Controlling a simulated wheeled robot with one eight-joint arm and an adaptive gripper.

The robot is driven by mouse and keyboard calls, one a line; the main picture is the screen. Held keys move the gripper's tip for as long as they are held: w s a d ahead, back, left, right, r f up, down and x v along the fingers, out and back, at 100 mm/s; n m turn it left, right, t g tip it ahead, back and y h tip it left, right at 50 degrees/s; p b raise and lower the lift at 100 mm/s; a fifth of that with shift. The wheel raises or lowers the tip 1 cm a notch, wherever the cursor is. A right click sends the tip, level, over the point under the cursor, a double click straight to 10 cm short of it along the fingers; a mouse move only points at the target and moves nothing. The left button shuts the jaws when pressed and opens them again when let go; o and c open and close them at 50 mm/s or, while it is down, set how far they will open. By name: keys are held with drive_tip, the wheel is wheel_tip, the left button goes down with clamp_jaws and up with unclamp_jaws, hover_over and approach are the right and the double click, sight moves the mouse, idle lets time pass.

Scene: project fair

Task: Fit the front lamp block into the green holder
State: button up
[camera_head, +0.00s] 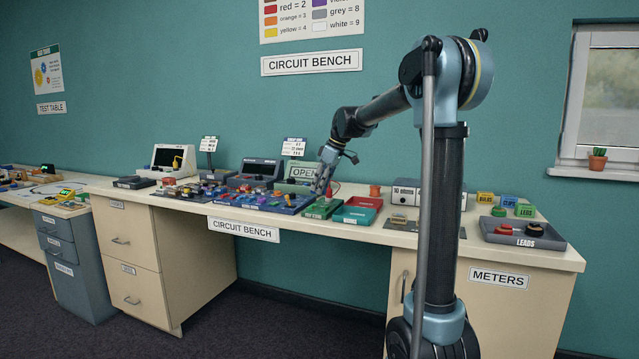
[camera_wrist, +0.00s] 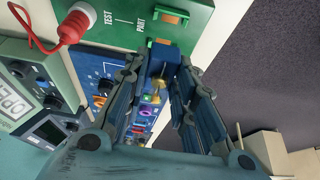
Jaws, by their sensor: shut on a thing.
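In the wrist view, my gripper (camera_wrist: 160,72) is shut on a dark blue block (camera_wrist: 163,56) with a yellowish part on it, apparently the lamp block. Just ahead of it is a green panel (camera_wrist: 126,24) marked TEST and PART. A small orange piece with green ends (camera_wrist: 172,17) is on this panel; I cannot tell which green part is the holder. In the head view, my gripper (camera_head: 320,186) is above the bench by the green unit (camera_head: 322,209); the block is too small to make out there. Whether the block touches the panel is unclear.
A blue board (camera_wrist: 108,67) with several coloured parts lies beside the gripper. A red plug with a cable (camera_wrist: 76,24) is at upper left in the wrist view. A green-and-red tray (camera_head: 357,211) stands right of the green unit, and the leads tray (camera_head: 540,240) is farther right.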

drive_tip(key=shift+f, duration=2.3)
drive_tip(key=shift+s+f, duration=0.1)
drive_tip(key=shift+f, duration=0.2)
idle(0.9)
drive_tip(key=o, duration=1.1)
drive_tip(key=shift+o, duration=0.2)
drive_tip(key=o, duration=0.5)
drive_tip(key=shift+r, duration=3.95)
